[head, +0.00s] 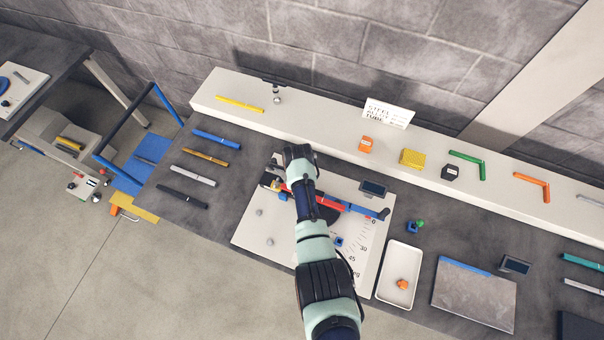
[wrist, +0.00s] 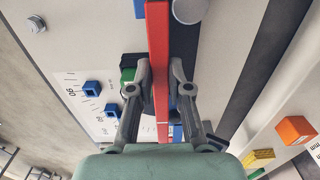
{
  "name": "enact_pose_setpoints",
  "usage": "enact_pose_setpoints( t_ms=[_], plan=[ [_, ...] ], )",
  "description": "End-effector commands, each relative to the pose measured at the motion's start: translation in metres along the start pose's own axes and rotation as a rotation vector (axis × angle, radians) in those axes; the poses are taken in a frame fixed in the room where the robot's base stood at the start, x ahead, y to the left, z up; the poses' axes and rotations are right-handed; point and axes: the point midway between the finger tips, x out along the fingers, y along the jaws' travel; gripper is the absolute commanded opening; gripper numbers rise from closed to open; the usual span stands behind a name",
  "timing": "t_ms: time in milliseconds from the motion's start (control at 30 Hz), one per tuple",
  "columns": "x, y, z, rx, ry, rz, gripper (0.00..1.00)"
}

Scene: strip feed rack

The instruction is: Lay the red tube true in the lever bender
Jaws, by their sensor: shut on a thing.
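The red tube (wrist: 159,38) runs lengthwise between the fingers of my gripper (wrist: 160,78) in the wrist view, and the fingers are shut on it. In the head view the tube (head: 330,202) shows beside my arm, over the lever bender's white plate (head: 262,222). The bender's blue lever (head: 366,210) lies to the right, close to the tube's right end. My wrist covers the tube's middle and the fingers in the head view. I cannot tell whether the tube touches the bender or sits above it.
Blue pegs (wrist: 91,88) stand by the angle scale in the wrist view. A white tray (head: 411,258) with an orange piece is right of the plate. Several loose tubes (head: 193,175) lie on the left. A shelf (head: 320,122) with samples runs along the back.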

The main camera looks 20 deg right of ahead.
Motion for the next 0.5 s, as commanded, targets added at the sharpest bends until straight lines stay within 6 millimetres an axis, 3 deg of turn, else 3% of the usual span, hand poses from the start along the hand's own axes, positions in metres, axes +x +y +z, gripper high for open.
enact_pose_setpoints(
  t_ms=[500],
  plan=[
    [0.014, 0.0, 0.0, 0.0, 0.0, -0.001, 0.0]
  ],
)
